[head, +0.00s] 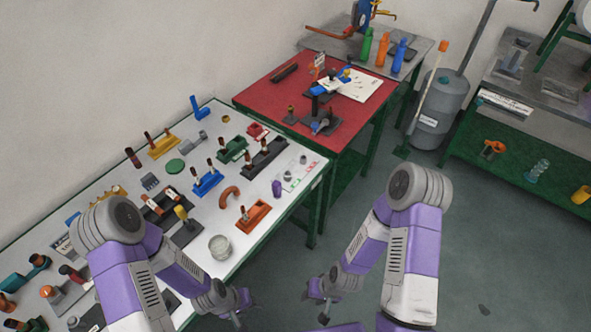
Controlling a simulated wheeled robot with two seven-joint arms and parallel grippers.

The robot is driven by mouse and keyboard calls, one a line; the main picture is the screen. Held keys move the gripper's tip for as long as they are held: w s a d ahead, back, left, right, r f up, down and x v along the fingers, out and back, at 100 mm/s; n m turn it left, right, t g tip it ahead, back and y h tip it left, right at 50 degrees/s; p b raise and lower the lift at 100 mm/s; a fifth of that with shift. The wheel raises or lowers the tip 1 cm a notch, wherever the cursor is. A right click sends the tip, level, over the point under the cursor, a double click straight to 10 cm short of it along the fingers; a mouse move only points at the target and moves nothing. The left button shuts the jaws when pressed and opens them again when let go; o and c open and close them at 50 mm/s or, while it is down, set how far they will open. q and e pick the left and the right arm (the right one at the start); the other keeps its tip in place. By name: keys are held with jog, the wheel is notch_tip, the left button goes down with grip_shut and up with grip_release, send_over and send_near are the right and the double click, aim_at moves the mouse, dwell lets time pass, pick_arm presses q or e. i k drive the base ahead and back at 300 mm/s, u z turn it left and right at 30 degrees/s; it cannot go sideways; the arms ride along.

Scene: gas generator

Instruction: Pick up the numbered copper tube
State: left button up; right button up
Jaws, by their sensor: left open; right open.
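Several copper-coloured tubes stand upright in coloured holders on the white-topped table (262,178). They include tubes in a blue holder (208,184), a green holder (233,150), a yellow holder (163,147) and an orange holder (254,214). No number is readable on any of them at this size. A curved orange-copper piece (229,196) lies near the middle. My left gripper (238,314) is open and empty beside the table's front edge. My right gripper (322,308) is open and empty over the floor, apart from the table.
A round glass dish (221,246) sits near the table's front edge. A red-topped table (262,97) with tools adjoins behind. A grey tank (445,105) and a green shelf (520,160) stand right. The floor (500,250) at right is mostly clear.

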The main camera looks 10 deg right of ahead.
aim_at(263, 143)
jog(key=z, duration=1.7)
jog(key=i, duration=1.5)
jog(key=u, duration=2.05)
